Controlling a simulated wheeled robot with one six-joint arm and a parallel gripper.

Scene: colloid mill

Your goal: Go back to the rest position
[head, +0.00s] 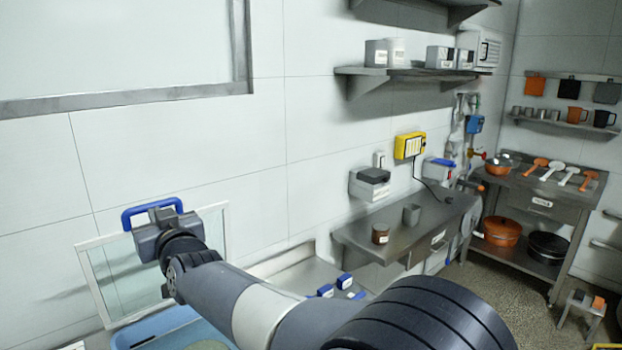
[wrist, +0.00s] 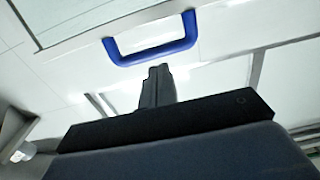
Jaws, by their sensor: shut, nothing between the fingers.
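My gripper (head: 158,230) is at the left of the head view, at the end of my outstretched arm, in front of the white wall. In the wrist view its fingers (wrist: 158,74) are together with nothing between them. A blue U-shaped handle (head: 152,210) shows just behind and above the gripper. In the wrist view the handle (wrist: 150,52) lies just beyond the fingertips, and the fingers do not grip it. A framed clear panel (head: 128,278) stands tilted below the gripper; its top edge is partly hidden by my arm.
A light blue basin (head: 170,328) is below my arm. Wall shelves (head: 405,73) hang above. A rack (head: 540,205) with pans stands at the far right.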

